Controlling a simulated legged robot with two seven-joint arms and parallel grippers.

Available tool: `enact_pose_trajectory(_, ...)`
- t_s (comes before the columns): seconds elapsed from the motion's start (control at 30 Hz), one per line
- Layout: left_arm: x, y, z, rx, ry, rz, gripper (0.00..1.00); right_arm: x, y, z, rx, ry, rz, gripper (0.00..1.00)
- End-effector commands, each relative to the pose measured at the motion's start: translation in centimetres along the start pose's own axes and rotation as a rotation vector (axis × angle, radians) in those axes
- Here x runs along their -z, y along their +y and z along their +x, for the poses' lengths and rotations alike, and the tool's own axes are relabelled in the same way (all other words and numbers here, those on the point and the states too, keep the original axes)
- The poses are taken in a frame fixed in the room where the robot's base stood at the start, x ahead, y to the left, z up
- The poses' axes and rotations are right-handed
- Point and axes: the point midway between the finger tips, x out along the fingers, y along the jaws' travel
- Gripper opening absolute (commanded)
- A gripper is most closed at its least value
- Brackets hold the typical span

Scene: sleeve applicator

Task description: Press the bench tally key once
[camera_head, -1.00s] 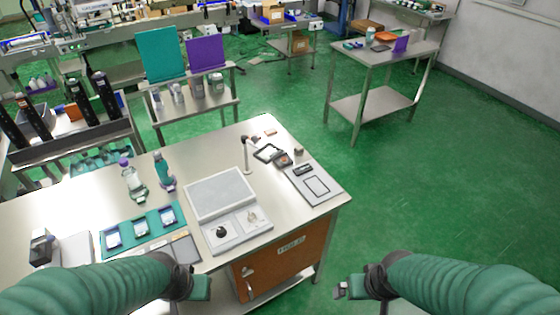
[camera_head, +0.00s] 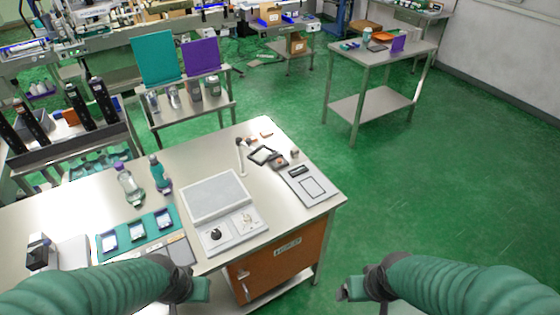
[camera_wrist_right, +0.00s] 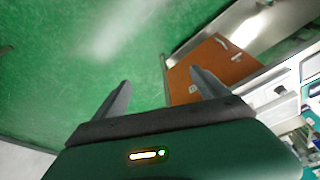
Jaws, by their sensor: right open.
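The steel bench (camera_head: 130,215) stands ahead of me, left of centre. On it lies a grey-white panel (camera_head: 228,232) with a black round knob (camera_head: 216,235) and a small pale-metal fitting (camera_head: 247,222). A grey plate (camera_head: 310,187) with a small black block (camera_head: 299,171) lies near the right edge. I cannot tell which part is the tally key. My left gripper (camera_head: 202,290) is in front of the bench, apart from it; its jaws are unclear. My right gripper (camera_head: 345,290) is right of the bench, over the floor. In the right wrist view it is open and empty (camera_wrist_right: 163,90).
Two bottles (camera_head: 130,185) (camera_head: 160,174), a teal tray (camera_head: 137,233) and a dark boxy device (camera_head: 40,250) are on the bench's left. A thin stand (camera_head: 241,158) rises behind the panel. An orange cabinet (camera_head: 280,268) is under the bench. Green floor is free to the right.

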Motion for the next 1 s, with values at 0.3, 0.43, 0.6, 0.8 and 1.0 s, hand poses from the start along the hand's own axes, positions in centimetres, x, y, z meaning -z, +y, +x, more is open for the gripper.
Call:
enact_pose_trajectory(0.3,0.0,0.0,0.0,0.0,0.0,0.0,0.36,0.0,0.0,0.0,0.0,0.0,0.0,0.41)
enact_pose_trajectory(0.43,0.0,-0.01,0.0,0.0,0.0,0.0,0.36,0.0,-0.01,0.0,0.0,0.0,0.0,0.24)
enact_pose_trajectory(0.6,0.0,-0.01,0.0,0.0,0.0,0.0,0.36,0.0,-0.01,0.0,0.0,0.0,0.0,0.02)
enact_pose_trajectory(0.8,0.0,0.0,0.0,0.0,0.0,0.0,0.36,0.0,0.0,0.0,0.0,0.0,0.0,0.0)
enact_pose_trajectory(1.0,0.0,0.0,0.0,0.0,0.0,0.0,0.36,0.0,0.0,0.0,0.0,0.0,0.0,0.0)
